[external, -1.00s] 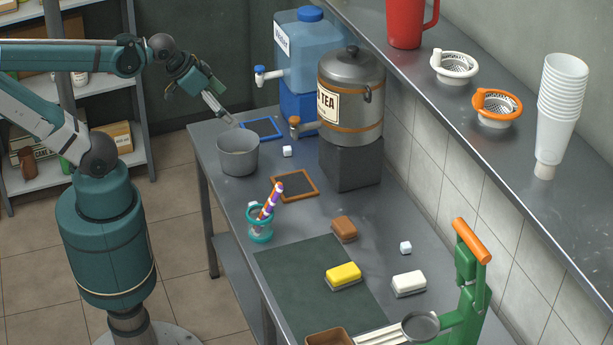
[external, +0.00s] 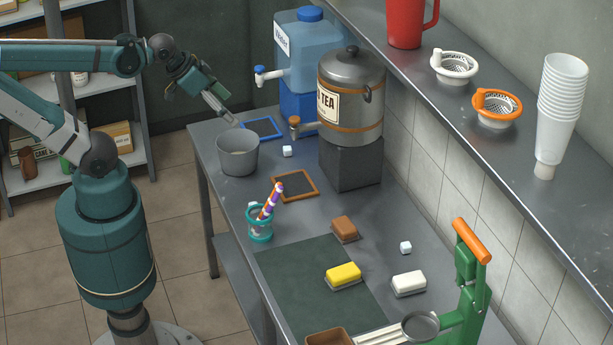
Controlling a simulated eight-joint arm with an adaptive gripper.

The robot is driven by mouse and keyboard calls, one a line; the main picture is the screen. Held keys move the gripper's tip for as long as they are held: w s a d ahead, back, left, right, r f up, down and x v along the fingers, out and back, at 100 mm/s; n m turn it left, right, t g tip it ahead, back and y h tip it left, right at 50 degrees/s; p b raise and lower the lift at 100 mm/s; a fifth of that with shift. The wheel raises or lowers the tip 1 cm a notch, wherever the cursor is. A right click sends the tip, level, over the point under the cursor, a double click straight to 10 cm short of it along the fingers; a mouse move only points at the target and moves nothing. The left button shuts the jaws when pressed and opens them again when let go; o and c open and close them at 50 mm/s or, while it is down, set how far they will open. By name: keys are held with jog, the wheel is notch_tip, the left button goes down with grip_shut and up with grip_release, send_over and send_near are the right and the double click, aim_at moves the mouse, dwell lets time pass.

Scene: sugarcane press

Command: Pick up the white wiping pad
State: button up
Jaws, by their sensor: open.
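The white wiping pad (external: 409,283) lies flat on the grey table at the front right, just right of the dark green mat. It has a white top and a darker base, and nothing covers it. My gripper (external: 230,118) is open and empty. It hangs near the back left of the table, above and behind the grey pot, far from the white pad.
A yellow pad (external: 343,275) lies on the mat (external: 300,262); a brown pad (external: 344,229) lies behind it. The green press (external: 470,280) stands close to the white pad's right.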

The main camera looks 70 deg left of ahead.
jog(key=w+d+f+n+g+h+b, duration=0.1)
jog(key=w+d+f+n+h, duration=0.15)
jog(key=w+d, duration=0.6)
jog(key=w+d+f+n+g+h+b, duration=0.15)
jog(key=w+d+n, duration=0.25)
jog(key=w+d, duration=0.45)
jog(key=w+d+f+n+g+h+b, duration=0.1)
jog(key=w+d+f+n+h, duration=0.2)
jog(key=w+d, duration=0.55)
jog(key=w+d+f+n+g+h+b, duration=0.2)
jog(key=w+d+f+n+g+h, duration=0.15)
jog(key=w+d+f, duration=0.6)
jog(key=n+g+h+b, duration=0.1)
jog(key=n+h+b, duration=0.1)
jog(key=n+h, duration=0.15)
send_near(409, 275)
jog(key=d, duration=0.2)
jog(key=shift+d+y, duration=0.3)
jog(key=shift+y, duration=0.1)
jog(key=shift+d+f+n, duration=0.25)
jog(key=shift+d+f, duration=0.1)
jog(key=shift+f, duration=0.1)
jog(key=shift+x, duration=1.3)
